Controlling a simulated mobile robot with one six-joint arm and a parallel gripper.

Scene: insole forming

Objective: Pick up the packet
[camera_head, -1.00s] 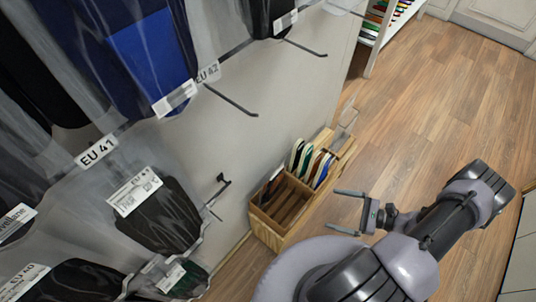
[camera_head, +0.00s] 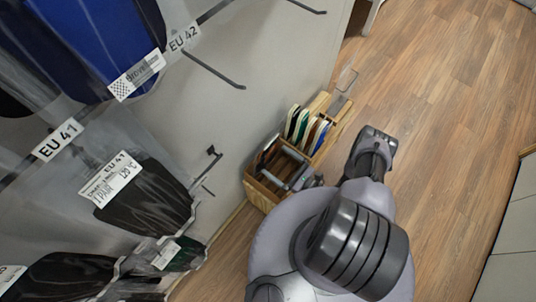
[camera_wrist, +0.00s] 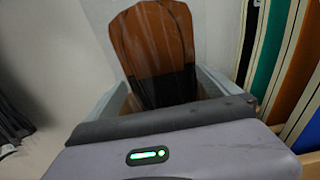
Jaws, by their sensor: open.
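In the wrist view, a clear packet (camera_wrist: 152,42) holding a brown and black insole stands upright ahead of my gripper (camera_wrist: 160,82). The two grey fingers are apart, one on each side of the packet's lower part. Whether they touch it cannot be told. The packet's lower end is hidden behind the gripper body. In the head view, my gripper (camera_head: 276,166) is at the empty-looking section of the wooden box, and a dark upright thing there, likely the packet (camera_head: 266,148), is small and partly hidden.
The wooden box (camera_head: 262,196) stands on the floor against the wall. Several coloured insoles (camera_head: 302,128) stand in its other section, close on the right in the wrist view (camera_wrist: 268,50). Hanging packets (camera_head: 142,205) and metal hooks (camera_head: 215,70) stick out from the wall at left.

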